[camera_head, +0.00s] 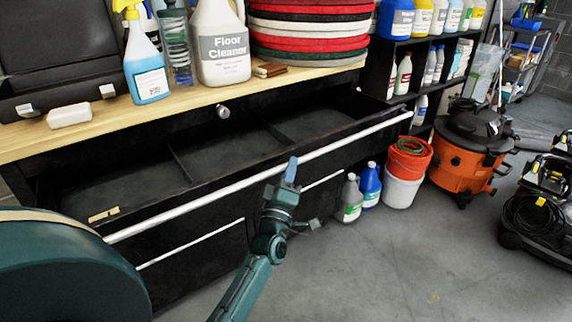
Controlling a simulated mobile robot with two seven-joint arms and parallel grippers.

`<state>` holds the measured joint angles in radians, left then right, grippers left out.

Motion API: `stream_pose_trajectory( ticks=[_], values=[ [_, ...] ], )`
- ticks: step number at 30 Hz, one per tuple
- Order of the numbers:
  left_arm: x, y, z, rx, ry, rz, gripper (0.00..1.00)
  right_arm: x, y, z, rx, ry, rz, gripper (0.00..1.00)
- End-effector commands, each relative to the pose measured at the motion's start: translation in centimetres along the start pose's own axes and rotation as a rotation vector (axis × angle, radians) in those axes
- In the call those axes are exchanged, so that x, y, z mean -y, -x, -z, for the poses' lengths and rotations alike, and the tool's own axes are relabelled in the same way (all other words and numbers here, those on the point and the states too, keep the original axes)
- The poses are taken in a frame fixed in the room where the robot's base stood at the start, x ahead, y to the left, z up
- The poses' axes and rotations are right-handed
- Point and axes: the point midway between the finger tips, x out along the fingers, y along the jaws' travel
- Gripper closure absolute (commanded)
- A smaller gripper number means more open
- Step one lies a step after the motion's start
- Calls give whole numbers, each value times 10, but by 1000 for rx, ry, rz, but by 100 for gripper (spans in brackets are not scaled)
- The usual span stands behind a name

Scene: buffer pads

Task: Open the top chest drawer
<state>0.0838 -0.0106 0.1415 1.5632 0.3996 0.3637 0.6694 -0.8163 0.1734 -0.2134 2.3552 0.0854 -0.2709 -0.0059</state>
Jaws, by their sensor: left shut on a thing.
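The top chest drawer (225,145) is pulled out, and its dark, divided interior shows below the wooden top. A long silver handle (200,204) runs along its front edge. My left gripper (290,171) is at the middle of this handle and shut on it; the fingertips partly hide the bar there. My right gripper is not in view.
The wooden top (80,135) holds a spray bottle (146,65), a floor cleaner jug (220,45) and stacked red, white and black pads (310,30). Buckets (404,175) and an orange vacuum (462,165) stand to the right. Grey floor (400,265) is clear in front.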

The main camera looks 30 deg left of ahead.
Motion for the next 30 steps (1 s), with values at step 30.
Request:
stream_pose_trajectory(
  ticks=[30],
  values=[
    [-2, 2, -3, 0, 0, 0, 63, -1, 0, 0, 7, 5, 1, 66]
  ],
)
